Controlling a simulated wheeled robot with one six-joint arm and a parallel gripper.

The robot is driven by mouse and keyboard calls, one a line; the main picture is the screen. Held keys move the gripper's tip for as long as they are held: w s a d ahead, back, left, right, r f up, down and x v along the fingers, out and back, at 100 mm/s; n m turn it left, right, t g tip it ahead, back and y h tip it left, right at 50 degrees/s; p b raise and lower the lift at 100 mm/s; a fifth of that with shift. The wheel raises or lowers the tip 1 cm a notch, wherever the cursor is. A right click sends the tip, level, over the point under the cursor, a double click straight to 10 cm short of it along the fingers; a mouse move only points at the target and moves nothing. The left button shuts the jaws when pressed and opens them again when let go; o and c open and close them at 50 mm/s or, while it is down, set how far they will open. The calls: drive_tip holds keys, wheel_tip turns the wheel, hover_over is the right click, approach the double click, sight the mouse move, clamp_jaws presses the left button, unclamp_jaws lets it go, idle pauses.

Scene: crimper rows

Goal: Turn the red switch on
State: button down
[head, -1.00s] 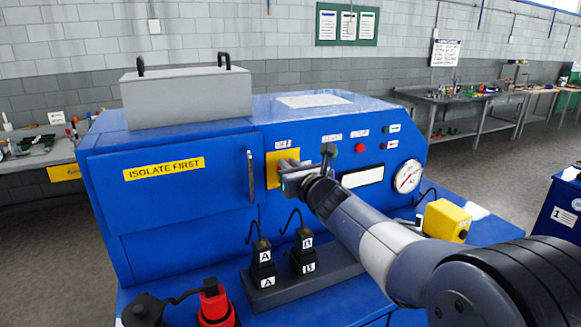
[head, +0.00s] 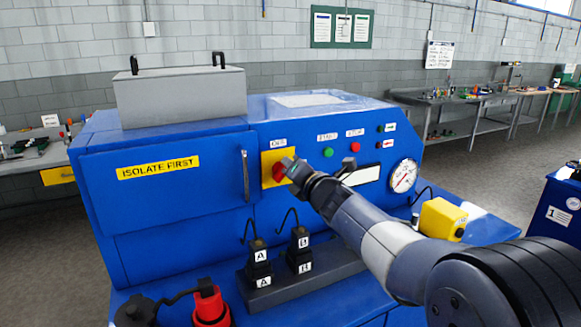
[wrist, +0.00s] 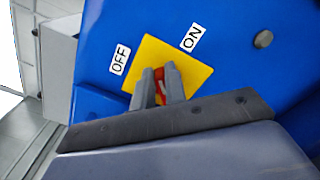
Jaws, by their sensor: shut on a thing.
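The red switch (head: 280,171) sits on a yellow square plate (head: 271,157) on the blue machine's front panel. In the wrist view the red switch (wrist: 160,86) shows between the two fingers, with the yellow plate (wrist: 195,72) behind it. An OFF label (wrist: 119,59) is at the plate's left and an ON label (wrist: 192,37) at its upper right. My gripper (head: 288,166) is at the plate, and in the wrist view my gripper (wrist: 161,82) is shut on the red switch. Its fingers hide much of the switch, so its exact angle is hard to tell.
A green button (head: 328,152), a red button (head: 355,147) and a gauge (head: 403,175) are right of the switch. A door handle (head: 246,176) is close on its left. Black plugs (head: 260,265) marked A and B stand on a dark block below.

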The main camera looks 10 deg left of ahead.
drive_tip(key=m, duration=0.3)
drive_tip(key=f+m, duration=0.1)
drive_tip(key=m, duration=0.4)
drive_tip(key=shift+w+d+f+m, duration=0.2)
drive_tip(key=shift+d+f+m, duration=0.1)
drive_tip(key=shift+f+m, duration=0.1)
idle(0.4)
drive_tip(key=c, duration=1.4)
unclamp_jaws()
drive_tip(key=shift+c, duration=0.2)
drive_tip(key=b+v, duration=0.2)
drive_tip(key=v, duration=0.8)
drive_tip(key=shift+s+d, duration=0.25)
drive_tip(key=shift+s, duration=0.05)
